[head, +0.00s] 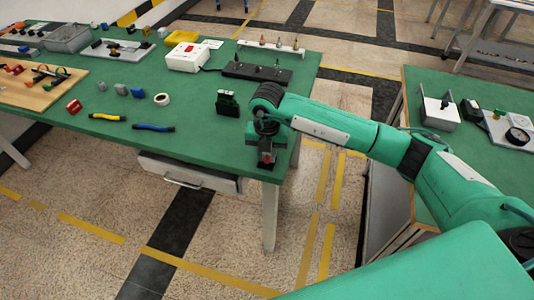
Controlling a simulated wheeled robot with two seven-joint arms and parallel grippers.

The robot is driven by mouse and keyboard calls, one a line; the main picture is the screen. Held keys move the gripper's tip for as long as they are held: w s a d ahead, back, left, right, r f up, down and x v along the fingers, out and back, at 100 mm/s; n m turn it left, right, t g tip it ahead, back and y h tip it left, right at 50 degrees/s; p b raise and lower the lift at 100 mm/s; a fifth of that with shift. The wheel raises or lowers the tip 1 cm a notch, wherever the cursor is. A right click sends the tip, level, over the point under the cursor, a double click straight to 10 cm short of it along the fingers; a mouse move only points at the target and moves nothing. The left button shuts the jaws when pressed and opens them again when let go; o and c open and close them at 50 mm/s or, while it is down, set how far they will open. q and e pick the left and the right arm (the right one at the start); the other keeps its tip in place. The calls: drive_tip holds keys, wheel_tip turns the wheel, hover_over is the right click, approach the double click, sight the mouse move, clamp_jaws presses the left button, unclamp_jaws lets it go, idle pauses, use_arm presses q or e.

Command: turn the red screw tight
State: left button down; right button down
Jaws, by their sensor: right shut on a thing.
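My right gripper (266,162) points down at the front right corner of the green table (200,110). It is shut on a small red thing (266,157), which looks like the red screw. Only a bit of red shows between the dark fingers, so I cannot tell how far in the screw sits or what is under it. My left gripper is not in view.
Two screwdrivers, one yellow (108,117) and one blue (153,128), lie near the front edge. A white box (188,58) stands farther back. A second green table (480,150) is at right.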

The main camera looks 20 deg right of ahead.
sight(267, 158)
drive_tip(key=shift+m, duration=0.9)
drive_tip(key=c, duration=1.4)
unclamp_jaws()
drive_tip(key=shift+o, duration=0.7)
drive_tip(key=shift+r, duration=0.25)
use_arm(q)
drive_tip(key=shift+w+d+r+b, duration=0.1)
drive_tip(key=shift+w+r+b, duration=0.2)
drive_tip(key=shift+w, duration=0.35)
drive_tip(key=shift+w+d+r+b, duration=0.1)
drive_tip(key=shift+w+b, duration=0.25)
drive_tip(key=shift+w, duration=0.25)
use_arm(e)
wheel_tip(267, 158, up, 13)
drive_tip(key=shift+r, duration=0.15)
